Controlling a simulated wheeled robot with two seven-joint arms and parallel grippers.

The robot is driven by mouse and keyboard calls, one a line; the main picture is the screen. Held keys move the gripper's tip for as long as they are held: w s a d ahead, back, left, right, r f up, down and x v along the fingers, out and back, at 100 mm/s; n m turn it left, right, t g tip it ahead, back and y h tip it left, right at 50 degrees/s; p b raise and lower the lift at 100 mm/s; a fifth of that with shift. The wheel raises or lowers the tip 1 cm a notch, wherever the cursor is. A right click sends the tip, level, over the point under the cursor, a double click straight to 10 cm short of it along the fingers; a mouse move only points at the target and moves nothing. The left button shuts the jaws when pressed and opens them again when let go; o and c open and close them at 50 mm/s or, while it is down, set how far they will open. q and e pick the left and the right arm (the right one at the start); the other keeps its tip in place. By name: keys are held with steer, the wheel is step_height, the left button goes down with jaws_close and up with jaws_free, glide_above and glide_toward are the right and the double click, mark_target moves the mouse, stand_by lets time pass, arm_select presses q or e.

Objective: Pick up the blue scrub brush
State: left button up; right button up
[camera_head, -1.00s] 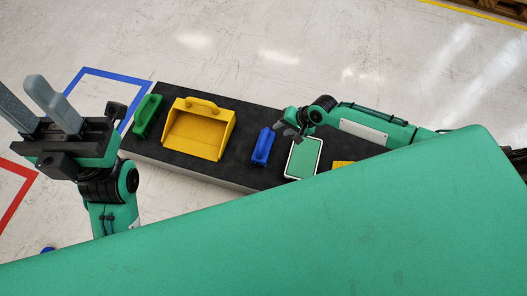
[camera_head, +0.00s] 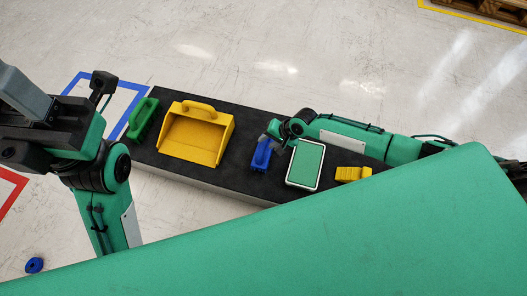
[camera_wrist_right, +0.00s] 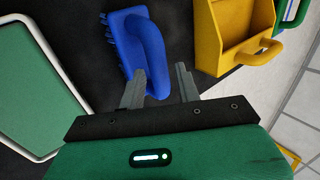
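The blue scrub brush (camera_head: 261,158) lies on the dark conveyor top, and its blue handle shows large in the right wrist view (camera_wrist_right: 139,42). My right gripper (camera_head: 270,136) is above the brush's far end in the head view. In the right wrist view my right gripper (camera_wrist_right: 160,70) is open. The near end of the brush handle shows between its two grey fingers, with no grip closed on it. My left gripper (camera_head: 22,92) is at the left edge of the head view, away from the conveyor. Its fingers are partly cut off, so their opening cannot be judged.
A white-rimmed green tray (camera_head: 291,178) lies right of the brush, with a yellow item (camera_head: 353,174) beyond. A yellow dustpan (camera_head: 190,151) and a green-handled item (camera_head: 143,118) lie left. A blue ring (camera_head: 34,265) lies on the floor. Black conveyor surface (camera_head: 241,150) separates brush and dustpan.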

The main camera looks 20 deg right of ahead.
mark_target(266, 144)
steer(key=b+x, duration=0.2)
steer(key=x, duration=0.1)
steer(key=shift+d+f, duration=0.15)
steer(key=shift+f, duration=0.1)
steer(key=shift+w+a+f+b, duration=0.15)
steer(key=shift+a+f+b, duration=0.25)
steer(key=shift+f+b, duration=0.1)
steer(key=shift+c, duration=0.4)
jaws_close()
